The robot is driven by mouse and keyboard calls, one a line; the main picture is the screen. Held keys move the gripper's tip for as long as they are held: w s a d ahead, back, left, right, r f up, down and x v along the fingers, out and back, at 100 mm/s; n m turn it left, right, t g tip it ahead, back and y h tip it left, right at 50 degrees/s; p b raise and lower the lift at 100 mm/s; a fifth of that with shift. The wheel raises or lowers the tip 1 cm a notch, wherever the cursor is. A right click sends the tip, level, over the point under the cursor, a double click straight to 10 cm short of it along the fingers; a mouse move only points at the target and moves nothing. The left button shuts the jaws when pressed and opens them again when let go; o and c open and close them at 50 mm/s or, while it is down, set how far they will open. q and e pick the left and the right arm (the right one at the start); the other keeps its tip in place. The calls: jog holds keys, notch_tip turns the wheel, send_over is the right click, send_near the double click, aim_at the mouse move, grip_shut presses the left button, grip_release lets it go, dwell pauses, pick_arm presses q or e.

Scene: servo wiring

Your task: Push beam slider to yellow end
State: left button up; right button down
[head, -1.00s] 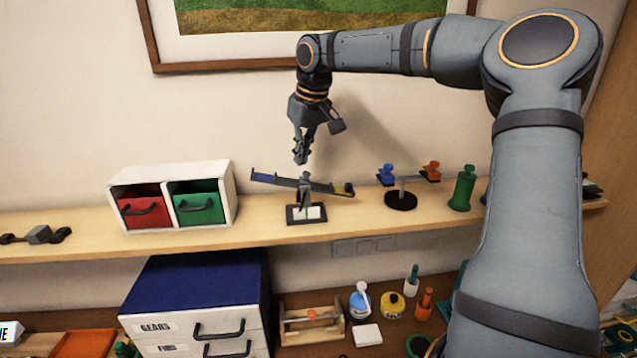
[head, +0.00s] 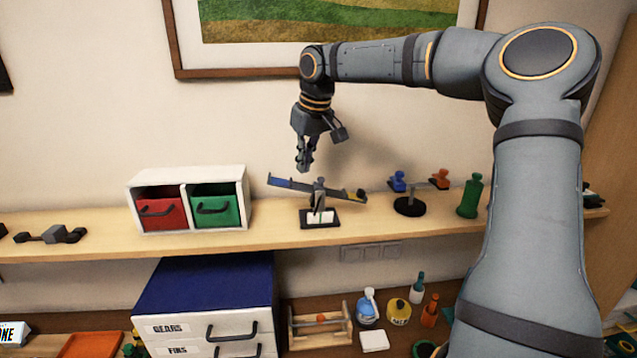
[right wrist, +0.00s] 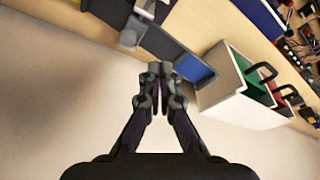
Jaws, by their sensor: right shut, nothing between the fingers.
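The tilted beam (head: 340,193) sits on a small stand with a dark base (head: 304,224) on the shelf. Its blue end (head: 280,182) is raised at the left, and its yellow end (head: 361,196) is lower at the right. A grey block, which looks like the slider (head: 319,184), is near the beam's middle. My right gripper (head: 303,168) is shut and empty, pointing down just above the beam, between the blue end and the slider. In the right wrist view its fingertips (right wrist: 161,73) appear beside the beam's blue part (right wrist: 195,72); contact cannot be told. My left gripper is out of view.
A white box (head: 187,186) with red and green drawers stands left of the beam. A black round stand (head: 409,207) with blue and orange pieces and a green piece (head: 470,196) stand to the right. The wall is close behind.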

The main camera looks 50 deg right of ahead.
aim_at(304, 186)
jog(key=shift+s+d, duration=0.1)
jog(key=shift+d+f, duration=0.1)
jog(key=shift+d, duration=0.2)
jog(key=shift+a, duration=0.1)
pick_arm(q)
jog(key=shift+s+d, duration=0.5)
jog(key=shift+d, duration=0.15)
pick_arm(e)
jog(key=shift+a, duration=0.1)
jog(key=shift+f, duration=0.15)
jog(key=shift+f, duration=1.55)
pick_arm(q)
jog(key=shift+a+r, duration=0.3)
